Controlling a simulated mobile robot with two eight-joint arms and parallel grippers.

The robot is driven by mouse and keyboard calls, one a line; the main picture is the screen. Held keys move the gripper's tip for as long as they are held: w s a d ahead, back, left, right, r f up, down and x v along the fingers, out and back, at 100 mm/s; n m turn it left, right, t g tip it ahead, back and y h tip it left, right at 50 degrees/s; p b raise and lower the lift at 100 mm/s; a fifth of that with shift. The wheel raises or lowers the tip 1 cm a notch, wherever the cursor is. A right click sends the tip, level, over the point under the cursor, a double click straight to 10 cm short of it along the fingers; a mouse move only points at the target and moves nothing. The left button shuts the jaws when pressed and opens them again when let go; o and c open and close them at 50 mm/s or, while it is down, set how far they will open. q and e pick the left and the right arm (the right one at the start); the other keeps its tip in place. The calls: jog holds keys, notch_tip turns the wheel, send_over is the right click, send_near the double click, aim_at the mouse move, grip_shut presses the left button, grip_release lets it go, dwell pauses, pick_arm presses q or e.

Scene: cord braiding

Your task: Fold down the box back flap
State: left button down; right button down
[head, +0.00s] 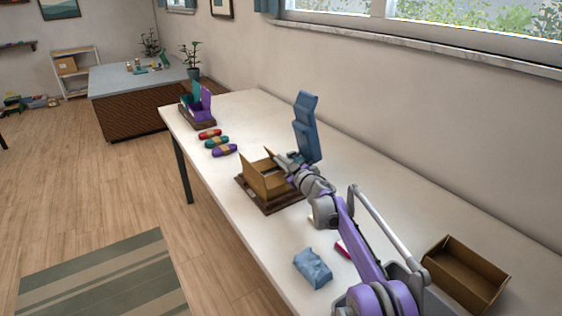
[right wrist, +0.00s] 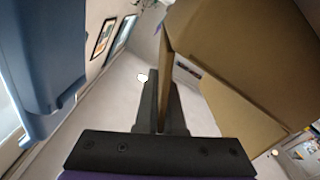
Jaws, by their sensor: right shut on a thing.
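The open brown cardboard box (head: 262,183) sits on a dark wooden base (head: 246,197) on the white table, with flaps standing up. My right gripper (head: 285,161) is at the box's back side, by the wall-side edge. In the right wrist view its dark fingers (right wrist: 163,98) are shut on a thin upright cardboard flap (right wrist: 165,65). More of the box's cardboard (right wrist: 240,95) fills the right of that view. My right arm hides part of the box's right side in the head view. My left gripper is not in view.
A tall blue stand (head: 306,130) rises close behind the gripper. Several coloured cord bundles (head: 217,142) lie left of the box. A teal and purple holder (head: 198,108) is at the far end. A blue packet (head: 312,268) and an empty brown box (head: 464,275) are nearer.

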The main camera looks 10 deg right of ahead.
jog(key=c, duration=1)
grip_release()
jog(key=v, duration=1)
jog(key=shift+s+d, duration=0.15)
jog(key=shift+s, duration=0.25)
